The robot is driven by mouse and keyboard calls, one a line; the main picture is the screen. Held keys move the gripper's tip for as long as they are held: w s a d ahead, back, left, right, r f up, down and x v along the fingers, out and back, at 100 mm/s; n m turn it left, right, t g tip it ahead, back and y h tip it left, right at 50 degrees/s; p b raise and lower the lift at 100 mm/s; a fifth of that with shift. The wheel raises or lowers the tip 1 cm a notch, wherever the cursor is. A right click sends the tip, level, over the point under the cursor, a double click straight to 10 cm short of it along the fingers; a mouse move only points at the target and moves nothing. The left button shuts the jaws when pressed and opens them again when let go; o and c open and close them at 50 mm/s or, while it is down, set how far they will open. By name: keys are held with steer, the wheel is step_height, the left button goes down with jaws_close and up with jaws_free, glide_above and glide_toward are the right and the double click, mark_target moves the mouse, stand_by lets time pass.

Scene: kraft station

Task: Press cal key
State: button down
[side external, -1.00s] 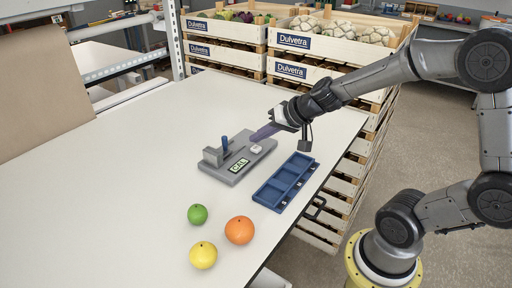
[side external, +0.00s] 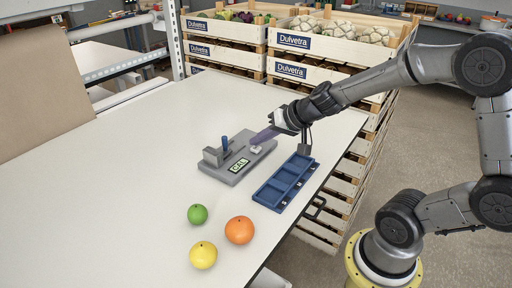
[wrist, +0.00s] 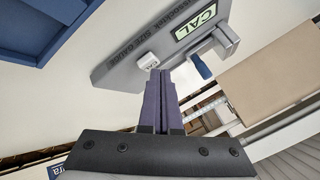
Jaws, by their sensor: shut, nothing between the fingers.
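The grey size gauge (side external: 222,178) lies on the white table, with a green display reading CAL (side external: 239,165) and a blue-handled lever. The white CAL key (side external: 257,149) is at its right end; it also shows in the wrist view (wrist: 148,61). My gripper (side external: 254,142) has its purple fingers shut together and empty. Its fingertips (wrist: 159,72) are right at the key in the wrist view, overlapping its lower edge. I cannot tell whether they touch it. The gauge stands level on the table.
A blue compartment tray (side external: 268,198) lies just right of the gauge, near the table edge. A green fruit (side external: 197,214), an orange fruit (side external: 239,230) and a yellow fruit (side external: 203,255) sit in front. Stacked Dulvetra crates (side external: 292,41) stand behind.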

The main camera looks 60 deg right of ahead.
mark_target(259, 154)
steer(key=shift+f, duration=0.4)
stand_by(0.5)
steer(key=shift+r, duration=0.85)
steer(key=shift+r, duration=0.1)
steer(key=shift+r, duration=2.4)
steer(key=shift+a, duration=0.1)
